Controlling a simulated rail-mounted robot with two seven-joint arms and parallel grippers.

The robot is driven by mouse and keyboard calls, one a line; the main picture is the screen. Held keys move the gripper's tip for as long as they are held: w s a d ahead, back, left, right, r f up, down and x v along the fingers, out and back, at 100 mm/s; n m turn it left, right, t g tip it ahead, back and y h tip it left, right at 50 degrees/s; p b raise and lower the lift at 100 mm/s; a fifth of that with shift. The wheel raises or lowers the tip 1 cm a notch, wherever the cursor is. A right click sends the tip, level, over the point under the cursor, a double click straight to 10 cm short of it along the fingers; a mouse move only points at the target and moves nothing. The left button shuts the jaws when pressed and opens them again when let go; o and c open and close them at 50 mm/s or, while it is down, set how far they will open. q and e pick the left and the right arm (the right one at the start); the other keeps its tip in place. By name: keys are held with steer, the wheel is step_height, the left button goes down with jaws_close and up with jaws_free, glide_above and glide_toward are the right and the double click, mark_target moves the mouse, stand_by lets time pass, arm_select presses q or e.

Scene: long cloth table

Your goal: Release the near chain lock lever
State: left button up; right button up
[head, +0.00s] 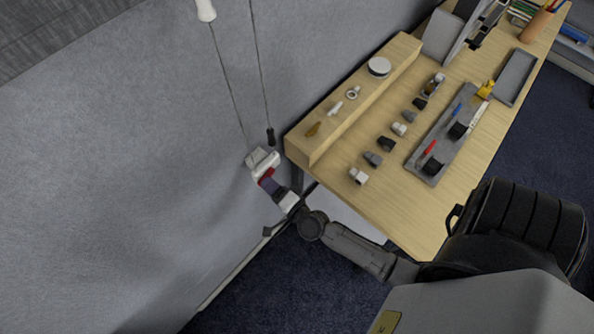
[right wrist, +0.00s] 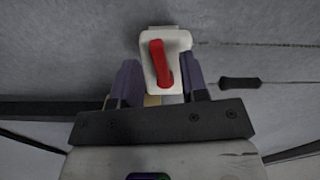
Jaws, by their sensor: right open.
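The near chain lock (head: 259,159) is a small white body on the grey wall at the left end of the wooden desk. Its red lever (head: 266,173) shows just above my right gripper (head: 268,180). In the right wrist view the white lock body (right wrist: 180,43) is straight ahead, with the red lever (right wrist: 157,62) slanting down across it. My right gripper (right wrist: 162,85) is open, with one finger on each side of the lever's lower end. I cannot tell whether a finger touches the lever. My left gripper is not in view.
The wooden desk (head: 440,215) stands close right, carrying a grey tray (head: 418,160) and several small items. The wall left of the lock is clear.

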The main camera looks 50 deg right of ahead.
steer(key=s+a+b, duration=0.1)
steer(key=s+b, duration=0.1)
steer(key=s, duration=1)
steer(key=shift+s, duration=0.3)
steer(key=shift+a, duration=0.1)
